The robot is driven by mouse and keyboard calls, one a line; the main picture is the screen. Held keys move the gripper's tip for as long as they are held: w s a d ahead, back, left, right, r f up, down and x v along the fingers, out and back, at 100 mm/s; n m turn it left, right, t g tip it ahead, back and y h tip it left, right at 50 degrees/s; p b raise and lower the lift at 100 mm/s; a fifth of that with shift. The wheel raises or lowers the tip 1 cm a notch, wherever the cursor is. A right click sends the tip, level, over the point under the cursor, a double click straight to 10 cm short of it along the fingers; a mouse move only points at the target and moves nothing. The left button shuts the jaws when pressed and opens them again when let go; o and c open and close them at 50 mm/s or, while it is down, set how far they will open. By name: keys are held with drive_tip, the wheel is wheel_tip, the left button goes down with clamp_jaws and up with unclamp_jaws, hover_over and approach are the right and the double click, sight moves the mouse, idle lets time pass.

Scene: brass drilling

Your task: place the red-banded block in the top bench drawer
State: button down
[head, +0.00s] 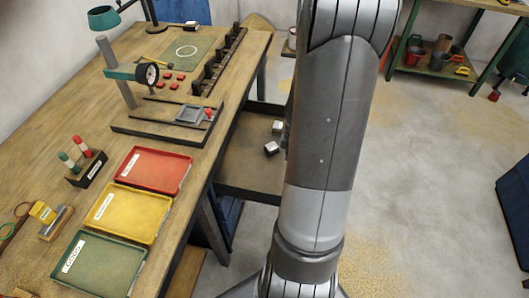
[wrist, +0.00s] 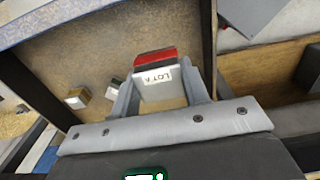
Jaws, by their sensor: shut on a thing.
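In the wrist view my gripper (wrist: 158,88) is shut on the red-banded block (wrist: 155,76), a pale block with a red top band and a "LOT A" label. It is held over the inside of the open drawer (wrist: 95,45); how far above the drawer floor I cannot tell. The drawer also shows in the head view, pulled out from the bench's right side (head: 245,168). Two small pale-and-dark blocks lie in it, one (head: 278,127) behind the other (head: 271,148). In the head view my arm hides the gripper and the held block.
The bench top holds a red tray (head: 186,180), a yellow tray (head: 150,232), a green tray (head: 130,285) and a dial gauge stand (head: 125,85). A shelf unit (head: 430,75) with buckets stands at back right. Open floor lies right of my arm.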

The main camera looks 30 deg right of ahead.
drive_tip(key=shift+s+d+f, duration=0.5)
drive_tip(key=shift+f, duration=0.05)
drive_tip(key=shift+w+f, duration=0.1)
drive_tip(key=shift+f, duration=0.1)
hover_over(265, 177)
wheel_tip(265, 177, down, 7)
drive_tip(key=shift+r, duration=0.1)
drive_tip(key=shift+f, duration=2)
drive_tip(key=c, duration=0.8)
unclamp_jaws()
drive_tip(key=shift+f, duration=0.15)
